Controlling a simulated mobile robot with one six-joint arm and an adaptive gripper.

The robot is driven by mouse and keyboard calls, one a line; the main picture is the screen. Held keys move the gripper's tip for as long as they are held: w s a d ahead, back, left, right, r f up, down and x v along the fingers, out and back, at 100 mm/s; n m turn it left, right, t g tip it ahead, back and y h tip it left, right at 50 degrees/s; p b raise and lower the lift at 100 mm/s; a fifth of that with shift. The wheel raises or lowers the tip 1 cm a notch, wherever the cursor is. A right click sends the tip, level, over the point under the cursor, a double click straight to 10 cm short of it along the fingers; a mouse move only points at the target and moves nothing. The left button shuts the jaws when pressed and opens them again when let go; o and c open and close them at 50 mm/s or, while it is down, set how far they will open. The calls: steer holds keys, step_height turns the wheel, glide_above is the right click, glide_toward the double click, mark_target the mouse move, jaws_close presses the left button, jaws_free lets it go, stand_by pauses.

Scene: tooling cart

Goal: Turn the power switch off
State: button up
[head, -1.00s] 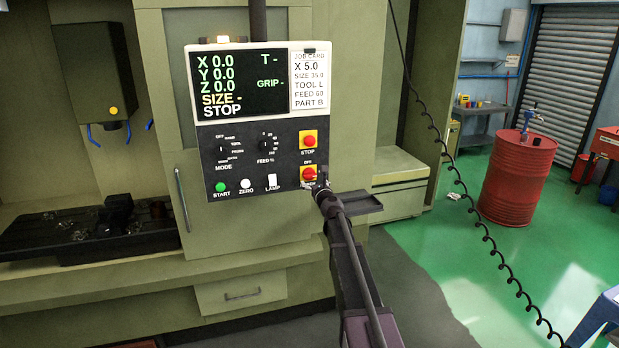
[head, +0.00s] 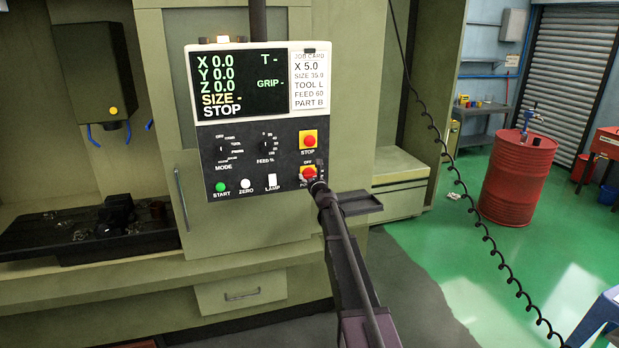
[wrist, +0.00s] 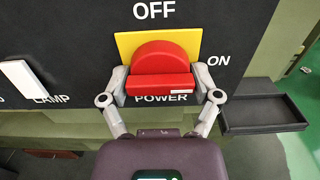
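The power switch is a red round knob with a raised bar on a yellow plate, low on the right of the black control panel; the head view shows it (head: 307,173) partly behind my gripper. In the wrist view the switch (wrist: 161,72) has its bar lying level, with the white mark at its right end, on the ON side. OFF is printed above it. My gripper (wrist: 161,88) has one finger at each end of the bar, very close to it. I cannot tell whether both fingers press on it. In the head view my gripper (head: 312,178) is at the switch.
A red STOP button (head: 309,140) sits just above the switch. A white LAMP rocker (wrist: 24,80) is to the left, with the green START button (head: 220,187) farther left. A small dark tray (wrist: 262,113) sticks out at the lower right, near my gripper.

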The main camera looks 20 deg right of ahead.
steer(key=c, duration=0.4)
steer(key=shift+n, duration=0.5)
steer(key=n, duration=0.5)
steer(key=shift+w+d+n, duration=0.1)
steer(key=shift+n, duration=0.2)
steer(key=n, duration=0.5)
steer(key=shift+r, duration=0.15)
steer(key=n, duration=0.6)
steer(key=shift+d, duration=0.1)
steer(key=shift+n, duration=0.3)
steer(key=o, duration=1)
steer(key=shift+o, duration=0.2)
